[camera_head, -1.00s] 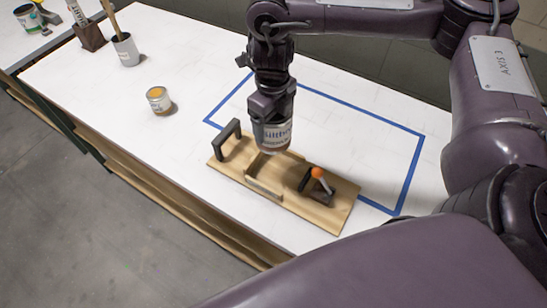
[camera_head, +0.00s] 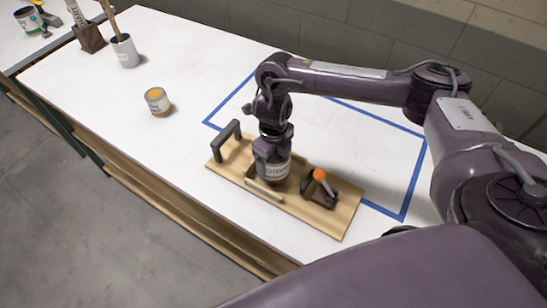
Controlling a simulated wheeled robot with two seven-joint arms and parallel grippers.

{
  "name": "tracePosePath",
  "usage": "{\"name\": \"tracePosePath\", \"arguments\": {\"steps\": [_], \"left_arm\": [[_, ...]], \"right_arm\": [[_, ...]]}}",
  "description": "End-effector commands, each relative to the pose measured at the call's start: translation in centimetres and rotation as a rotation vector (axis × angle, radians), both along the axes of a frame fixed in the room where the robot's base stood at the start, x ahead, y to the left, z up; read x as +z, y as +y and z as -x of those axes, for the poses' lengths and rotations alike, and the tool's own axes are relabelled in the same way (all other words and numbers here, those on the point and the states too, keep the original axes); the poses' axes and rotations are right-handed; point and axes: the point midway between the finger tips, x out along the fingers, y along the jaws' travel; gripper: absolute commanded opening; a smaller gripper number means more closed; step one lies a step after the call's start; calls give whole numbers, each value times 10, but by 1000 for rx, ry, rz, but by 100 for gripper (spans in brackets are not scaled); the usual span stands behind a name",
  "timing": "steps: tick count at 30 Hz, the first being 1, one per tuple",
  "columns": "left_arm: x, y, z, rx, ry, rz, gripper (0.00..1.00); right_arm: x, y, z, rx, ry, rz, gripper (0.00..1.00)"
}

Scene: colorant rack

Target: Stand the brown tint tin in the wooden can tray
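The brown tint tin (camera_head: 274,172), with a white label, is upright in the middle bay of the wooden can tray (camera_head: 325,222). My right gripper (camera_head: 270,157) is over the top of the tin and appears shut on it. The tin's base is hidden behind the tray's low front wall, so I cannot tell whether it touches the tray floor. The tray has a black handle (camera_head: 229,138) at its left and a dark holder with an orange-topped tool (camera_head: 320,175) at its right. My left gripper is not in view.
A second tin with a yellow-orange top (camera_head: 157,102) stands left of the tray. A grey cup (camera_head: 125,51) and a brown holder (camera_head: 89,39) stand at the back left. The white table's front is clear.

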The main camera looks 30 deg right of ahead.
Motion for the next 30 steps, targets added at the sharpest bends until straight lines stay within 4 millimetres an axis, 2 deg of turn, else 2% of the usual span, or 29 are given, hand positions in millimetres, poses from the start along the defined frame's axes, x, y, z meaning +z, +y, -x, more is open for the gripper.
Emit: {"name": "tracePosePath", "arguments": {"steps": [9,10,15,23,26,30], "left_arm": [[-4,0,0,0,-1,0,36],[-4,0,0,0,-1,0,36],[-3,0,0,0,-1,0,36],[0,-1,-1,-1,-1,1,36],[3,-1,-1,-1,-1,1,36],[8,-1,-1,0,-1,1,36]], "right_arm": [[-3,0,-1,0,-2,-1,45],[-4,0,0,0,-1,0,80],[-3,0,0,0,0,0,100],[0,0,0,0,-1,0,100],[9,0,-1,1,-4,0,100],[37,-1,-2,2,-7,0,100]]}}
